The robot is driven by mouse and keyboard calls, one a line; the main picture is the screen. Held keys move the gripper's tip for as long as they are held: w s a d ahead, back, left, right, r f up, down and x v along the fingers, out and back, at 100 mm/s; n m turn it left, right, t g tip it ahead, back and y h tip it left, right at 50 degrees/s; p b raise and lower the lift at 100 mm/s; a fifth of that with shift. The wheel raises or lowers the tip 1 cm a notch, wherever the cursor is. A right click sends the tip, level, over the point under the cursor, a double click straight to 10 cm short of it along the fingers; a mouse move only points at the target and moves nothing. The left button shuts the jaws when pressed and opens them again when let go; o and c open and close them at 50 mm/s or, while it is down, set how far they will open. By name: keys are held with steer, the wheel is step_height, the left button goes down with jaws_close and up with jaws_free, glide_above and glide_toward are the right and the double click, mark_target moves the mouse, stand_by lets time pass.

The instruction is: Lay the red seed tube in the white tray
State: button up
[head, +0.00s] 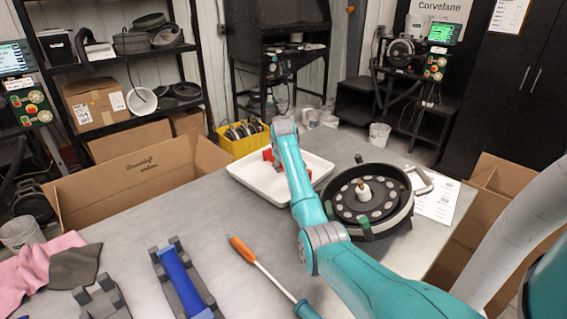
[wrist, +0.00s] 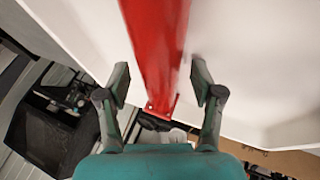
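The red seed tube (wrist: 157,45) lies in the white tray (head: 258,184). In the head view a red part of it (head: 268,155) shows beside my arm, which hides much of the rest. The tray's white surface (wrist: 240,65) fills much of the wrist view. My gripper (wrist: 160,78) is open over the tray, with one finger on each side of the tube and a visible gap between each finger and the tube. In the head view my gripper is mostly hidden behind my arm.
A black round seed plate unit (head: 368,200) stands right of the tray. An orange-handled screwdriver (head: 243,248), a blue bar in a grey cradle (head: 182,280) and a pink cloth (head: 40,262) lie toward the front. A yellow bin (head: 243,143) and cardboard box (head: 130,188) stand beyond the table.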

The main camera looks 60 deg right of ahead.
steer(key=shift+r, duration=0.1)
steer(key=v, duration=1.2)
stand_by(0.5)
